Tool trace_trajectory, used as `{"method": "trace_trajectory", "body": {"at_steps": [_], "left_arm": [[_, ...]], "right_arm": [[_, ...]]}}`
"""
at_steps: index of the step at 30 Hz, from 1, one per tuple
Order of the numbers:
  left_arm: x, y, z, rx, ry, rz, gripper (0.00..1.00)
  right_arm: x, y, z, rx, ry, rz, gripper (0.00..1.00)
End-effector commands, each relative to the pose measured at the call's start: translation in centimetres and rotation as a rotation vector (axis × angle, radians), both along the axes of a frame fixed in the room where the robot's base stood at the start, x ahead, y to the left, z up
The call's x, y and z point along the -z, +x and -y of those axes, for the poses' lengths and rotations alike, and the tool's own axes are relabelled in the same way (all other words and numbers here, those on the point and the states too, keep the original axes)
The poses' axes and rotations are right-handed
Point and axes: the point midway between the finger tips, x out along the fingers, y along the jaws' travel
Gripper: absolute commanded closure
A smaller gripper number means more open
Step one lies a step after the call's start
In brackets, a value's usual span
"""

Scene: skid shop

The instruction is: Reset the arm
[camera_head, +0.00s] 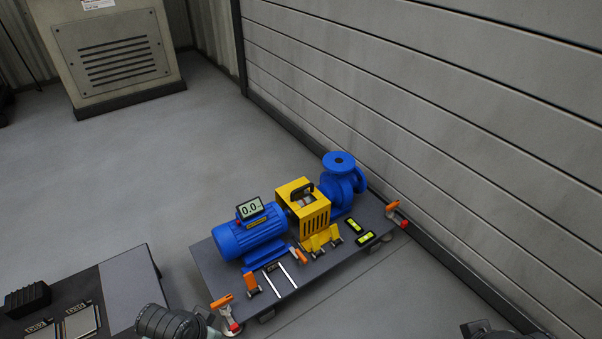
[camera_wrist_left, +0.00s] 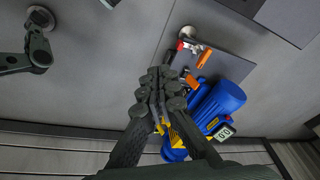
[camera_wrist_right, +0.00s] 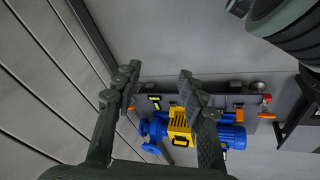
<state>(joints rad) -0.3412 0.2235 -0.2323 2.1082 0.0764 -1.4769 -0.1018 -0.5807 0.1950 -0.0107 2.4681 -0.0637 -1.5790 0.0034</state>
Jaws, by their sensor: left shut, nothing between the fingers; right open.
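My left gripper (camera_wrist_left: 157,95) has its fingers together and empty in the left wrist view. It hangs above the skid, covering part of the blue and yellow machinery below. My right gripper (camera_wrist_right: 158,74) has its fingers wide apart in the right wrist view, with nothing between them. The skid plate (camera_head: 208,268) lies below it, apart from the fingers. In the head view only grey parts of my arms show at the bottom edge; the fingers of both grippers are out of that view.
The skid carries a blue motor (camera_head: 250,236), a yellow guard (camera_head: 314,220), a blue pump (camera_head: 340,182) and orange-handled clamps. A bench (camera_head: 130,285) stands at lower left. A panelled wall (camera_head: 450,110) runs along the right. Floor is free toward the cabinet (camera_head: 115,62).

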Motion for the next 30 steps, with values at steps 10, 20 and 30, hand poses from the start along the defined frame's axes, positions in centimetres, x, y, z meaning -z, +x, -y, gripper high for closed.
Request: {"method": "trace_trajectory", "body": {"at_steps": [10,20,30], "left_arm": [[-6.6,-4.1,-6.9,-0.227,0.082,0.069,1.0],[-7.8,-5.1,-9.4,-0.302,0.117,0.083,1.0],[-2.3,-3.7,-9.1,-0.293,0.092,0.053,1.0]], "right_arm": [[0.1,-0.1,0.0,0.0,-0.001,-0.003,0.59],[1.6,0.5,-0.1,-0.003,0.009,-0.016,0.59],[6.8,1.9,-0.2,-0.01,0.036,-0.042,0.59]]}}
